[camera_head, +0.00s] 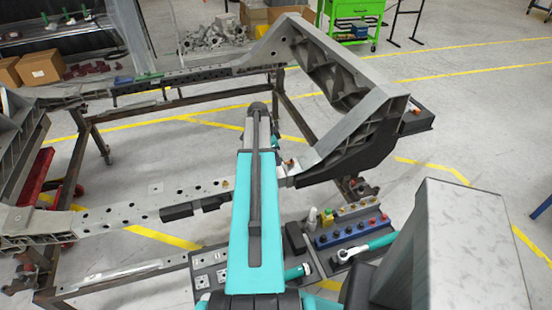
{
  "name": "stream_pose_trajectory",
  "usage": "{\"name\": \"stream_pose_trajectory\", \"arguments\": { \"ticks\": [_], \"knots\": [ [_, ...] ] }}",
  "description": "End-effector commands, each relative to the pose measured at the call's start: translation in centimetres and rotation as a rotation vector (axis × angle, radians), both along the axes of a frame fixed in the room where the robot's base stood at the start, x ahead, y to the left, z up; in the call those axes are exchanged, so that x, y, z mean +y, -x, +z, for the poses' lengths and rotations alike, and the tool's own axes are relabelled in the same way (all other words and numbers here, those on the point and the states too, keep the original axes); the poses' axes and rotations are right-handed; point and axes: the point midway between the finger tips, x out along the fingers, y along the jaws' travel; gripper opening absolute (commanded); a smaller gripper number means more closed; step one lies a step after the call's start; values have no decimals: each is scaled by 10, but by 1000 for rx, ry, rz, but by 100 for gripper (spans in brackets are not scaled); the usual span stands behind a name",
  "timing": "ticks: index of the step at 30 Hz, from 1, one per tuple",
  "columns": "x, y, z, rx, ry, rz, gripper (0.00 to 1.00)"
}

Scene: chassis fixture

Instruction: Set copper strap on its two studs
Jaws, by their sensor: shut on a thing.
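My teal arm reaches up the middle of the picture over the chassis rail (130,212). My gripper is hidden behind the arm, so its jaws and anything in them do not show. I cannot make out the copper strap. A small copper-coloured piece (226,184) stands on the rail just left of my arm. Another small copper-coloured piece (290,162) shows just right of my arm, by the foot of the large grey casting. These may be the two studs, but they are too small to tell.
The large grey casting (345,75) rises right of my arm. A tray (205,262) below holds square plates. A blue holder (350,230) with several coloured caps and a teal-handled ratchet (368,245) lie at lower right. Open floor is farther right.

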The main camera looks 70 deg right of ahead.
Motion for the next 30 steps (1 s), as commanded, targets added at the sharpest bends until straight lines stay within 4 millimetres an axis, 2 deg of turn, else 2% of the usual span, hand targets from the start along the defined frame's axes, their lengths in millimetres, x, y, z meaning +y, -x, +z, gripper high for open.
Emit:
{"name": "stream_pose_trajectory", "arguments": {
  "ticks": [30],
  "knots": [
    [0,0,-8,0,0,0,0]
  ]
}}
